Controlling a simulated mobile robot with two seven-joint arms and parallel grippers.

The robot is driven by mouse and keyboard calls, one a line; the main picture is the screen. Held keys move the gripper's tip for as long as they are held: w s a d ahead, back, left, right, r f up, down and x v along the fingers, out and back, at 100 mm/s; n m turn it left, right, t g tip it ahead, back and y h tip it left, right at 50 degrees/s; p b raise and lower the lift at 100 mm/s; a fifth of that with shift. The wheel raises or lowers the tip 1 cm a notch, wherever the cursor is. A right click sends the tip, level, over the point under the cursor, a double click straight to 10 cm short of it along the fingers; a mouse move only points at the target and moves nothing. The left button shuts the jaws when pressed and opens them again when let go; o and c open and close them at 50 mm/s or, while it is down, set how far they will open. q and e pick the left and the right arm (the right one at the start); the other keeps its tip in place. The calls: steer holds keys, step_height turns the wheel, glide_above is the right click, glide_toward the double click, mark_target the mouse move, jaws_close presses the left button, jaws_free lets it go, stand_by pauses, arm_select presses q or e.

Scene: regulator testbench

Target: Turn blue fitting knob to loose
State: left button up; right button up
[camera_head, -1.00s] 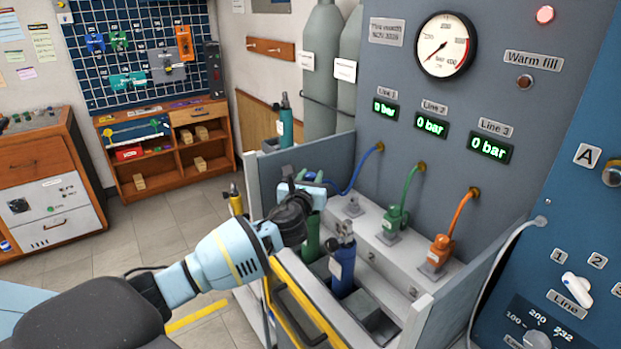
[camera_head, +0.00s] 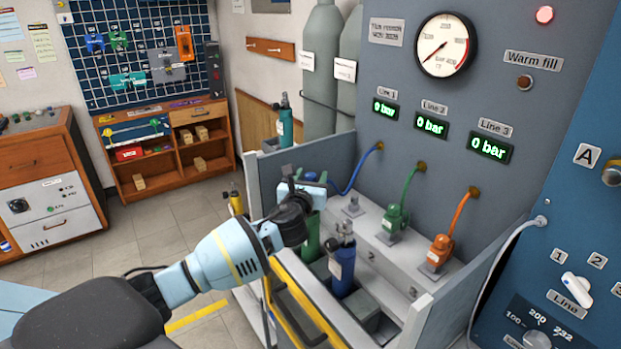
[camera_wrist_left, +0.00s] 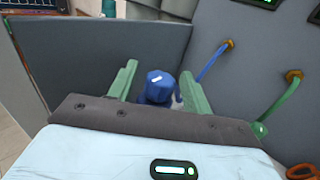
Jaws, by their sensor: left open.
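The blue fitting knob (camera_wrist_left: 160,86) shows in the left wrist view as a faceted blue cap with a white mark on top. It sits between the two green fingers of my left gripper (camera_wrist_left: 161,88), which is open, with a gap visible on the knob's left side. The fitting below the knob is hidden by the gripper body. My right gripper is not in view.
A green fitting (camera_head: 394,217) and an orange fitting (camera_head: 437,252) stand to the right on the ledge. A blue cylinder (camera_head: 342,265) stands in the trough in front. A grey side wall (camera_head: 272,180) bounds the bench on the left. Gauges and line displays are on the panel behind.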

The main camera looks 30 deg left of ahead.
arm_select(q)
steer(key=v, duration=0.7)
steer(key=shift+s+d+p, duration=0.15)
steer(key=shift+s+p, duration=0.25)
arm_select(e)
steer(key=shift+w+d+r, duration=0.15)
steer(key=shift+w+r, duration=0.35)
